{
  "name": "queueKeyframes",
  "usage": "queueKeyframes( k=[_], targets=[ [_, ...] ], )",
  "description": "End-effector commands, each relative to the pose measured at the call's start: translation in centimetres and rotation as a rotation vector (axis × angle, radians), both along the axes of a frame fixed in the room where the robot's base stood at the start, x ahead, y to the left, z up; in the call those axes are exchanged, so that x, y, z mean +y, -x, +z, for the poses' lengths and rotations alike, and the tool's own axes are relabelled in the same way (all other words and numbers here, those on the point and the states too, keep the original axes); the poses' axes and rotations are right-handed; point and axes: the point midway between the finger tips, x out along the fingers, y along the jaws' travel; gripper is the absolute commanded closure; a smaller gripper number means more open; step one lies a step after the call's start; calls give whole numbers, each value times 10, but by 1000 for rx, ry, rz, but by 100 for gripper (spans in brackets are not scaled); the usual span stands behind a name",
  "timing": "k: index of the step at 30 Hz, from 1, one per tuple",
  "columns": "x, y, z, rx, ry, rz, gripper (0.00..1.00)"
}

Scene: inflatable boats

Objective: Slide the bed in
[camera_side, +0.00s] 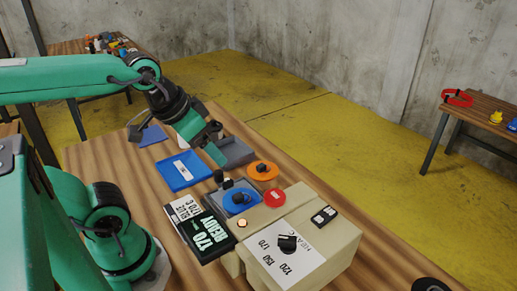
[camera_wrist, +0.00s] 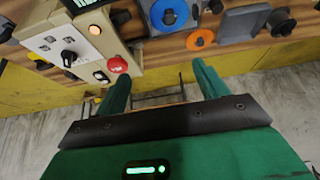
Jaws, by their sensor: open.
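The beige machine (camera_side: 310,240) stands on the wooden table, with a temperature dial, a red button (camera_side: 274,196) and a dark display reading "170 READY" (camera_side: 208,237). Beside it is a grey plate with a blue disc (camera_side: 236,208) and black knobs on it, which looks like the bed; I cannot tell how far it is out. The blue disc also shows at the top of the wrist view (camera_wrist: 157,22). My gripper (camera_side: 214,150) is open and empty above the table, apart from the bed. In the wrist view its green fingers (camera_wrist: 160,88) are spread wide.
An orange disc (camera_side: 255,176) with a dark knob lies beside the bed. A grey tray (camera_side: 240,154) and a blue tray (camera_side: 171,178) lie farther back. A small white label card (camera_side: 184,209) is by the display. Side tables stand at the back left and right.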

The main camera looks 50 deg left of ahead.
Motion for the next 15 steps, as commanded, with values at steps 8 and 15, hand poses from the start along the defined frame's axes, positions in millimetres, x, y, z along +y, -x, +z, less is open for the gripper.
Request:
queueKeyframes(
  k=[8,15],
  targets=[
    [4,-6,-2,21,-10,-2,64],
    [20,-26,-13,93,-46,-22,64]
  ],
)
